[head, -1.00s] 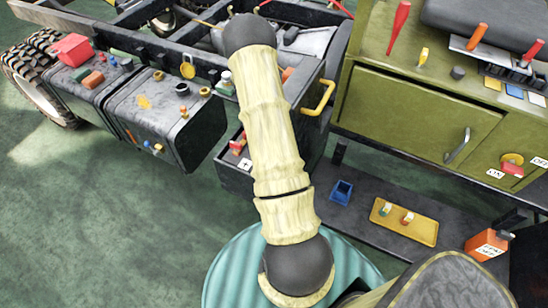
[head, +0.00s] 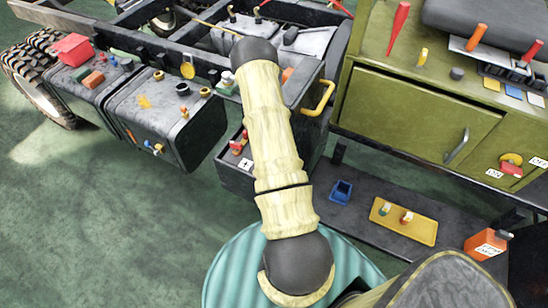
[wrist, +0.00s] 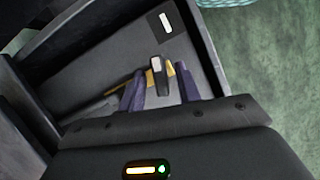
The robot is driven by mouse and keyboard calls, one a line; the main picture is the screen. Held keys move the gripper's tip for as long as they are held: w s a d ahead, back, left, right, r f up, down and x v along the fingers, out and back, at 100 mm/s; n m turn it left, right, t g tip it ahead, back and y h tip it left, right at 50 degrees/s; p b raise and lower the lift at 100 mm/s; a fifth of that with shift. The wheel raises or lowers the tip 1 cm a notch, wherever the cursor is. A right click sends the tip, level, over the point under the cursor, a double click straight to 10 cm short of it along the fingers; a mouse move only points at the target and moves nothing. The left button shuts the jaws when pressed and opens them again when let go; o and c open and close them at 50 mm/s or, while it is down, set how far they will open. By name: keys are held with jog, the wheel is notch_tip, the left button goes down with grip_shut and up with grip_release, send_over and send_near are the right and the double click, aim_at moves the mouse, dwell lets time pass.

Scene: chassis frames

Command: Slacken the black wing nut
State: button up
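The black wing nut (wrist: 158,78), black with a pale top, stands on the dark box (wrist: 110,70) in the wrist view. My gripper (wrist: 160,84) has its two purple-blue fingers on either side of it, spread apart, with the nut between the tips. I cannot tell whether a finger touches it. Yellow metal shows beside the nut. In the head view my arm hides the gripper and the black nut. A red wing nut (head: 237,146) shows there by a "+" label (head: 245,164), left of my arm.
Dark frame walls (wrist: 38,100) edge the box at the left in the wrist view. A yellow handle (head: 320,98) is right of my arm. A green cabinet (head: 400,115) with a red and yellow switch (head: 510,163) stands right. A yellow tray (head: 425,232) lies below. Green floor (head: 70,210) is clear at left.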

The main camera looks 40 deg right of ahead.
grip_shut()
jog(key=shift+m+y, duration=0.3)
jog(key=shift+m, duration=0.7)
jog(key=shift+o, duration=0.8)
grip_release()
jog(key=v, duration=1.7)
jog(key=shift+r+b, duration=0.25)
jog(key=shift+b, duration=0.15)
jog(key=shift+d, duration=0.1)
